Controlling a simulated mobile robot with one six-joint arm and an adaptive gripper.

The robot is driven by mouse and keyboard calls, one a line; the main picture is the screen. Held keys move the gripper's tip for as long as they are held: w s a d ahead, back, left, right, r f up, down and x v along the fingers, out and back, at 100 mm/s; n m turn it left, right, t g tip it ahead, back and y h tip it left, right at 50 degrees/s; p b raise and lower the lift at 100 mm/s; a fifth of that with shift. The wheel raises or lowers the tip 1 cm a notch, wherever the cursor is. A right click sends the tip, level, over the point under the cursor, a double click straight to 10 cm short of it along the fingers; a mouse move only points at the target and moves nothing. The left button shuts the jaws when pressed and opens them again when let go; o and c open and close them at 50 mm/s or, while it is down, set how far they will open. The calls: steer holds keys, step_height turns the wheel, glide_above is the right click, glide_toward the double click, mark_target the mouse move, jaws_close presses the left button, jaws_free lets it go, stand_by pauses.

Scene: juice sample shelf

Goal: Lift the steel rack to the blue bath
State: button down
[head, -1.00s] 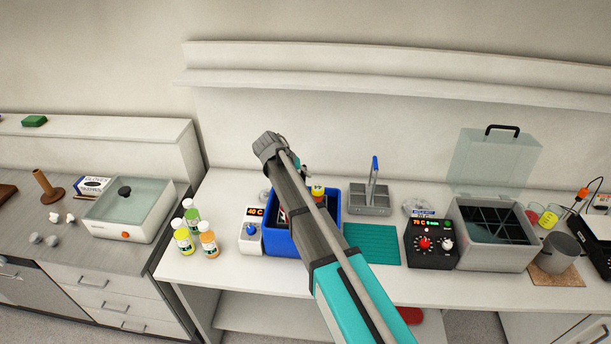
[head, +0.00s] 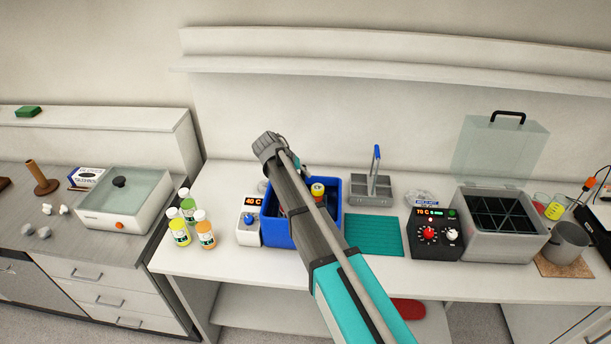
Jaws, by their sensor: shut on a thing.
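A grey steel rack (head: 371,193) with an upright blue-tipped handle stands on the bench, right of the blue bath and behind a teal mat. Its compartments look empty. The blue bath (head: 333,220) is an open blue tub beside a white control box reading 40 C. A bottle with a yellow cap (head: 318,188) shows inside it, partly hidden. My arm crosses in front of the bath and covers much of its inside. My gripper's fingers are hidden behind my arm, so what they hold cannot be seen.
A black control box (head: 434,233) and a grey bath (head: 512,245) with a raised clear lid and divided inside stand to the right. Several capped bottles (head: 205,229) stand left of the blue bath. The teal mat (head: 373,235) is bare. A shelf runs above the bench.

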steer(key=shift+s+f, duration=0.15)
steer(key=shift+f, duration=0.1)
stand_by(0.7)
steer(key=shift+c, duration=2.4)
jaws_free()
steer(key=shift+r, duration=0.1)
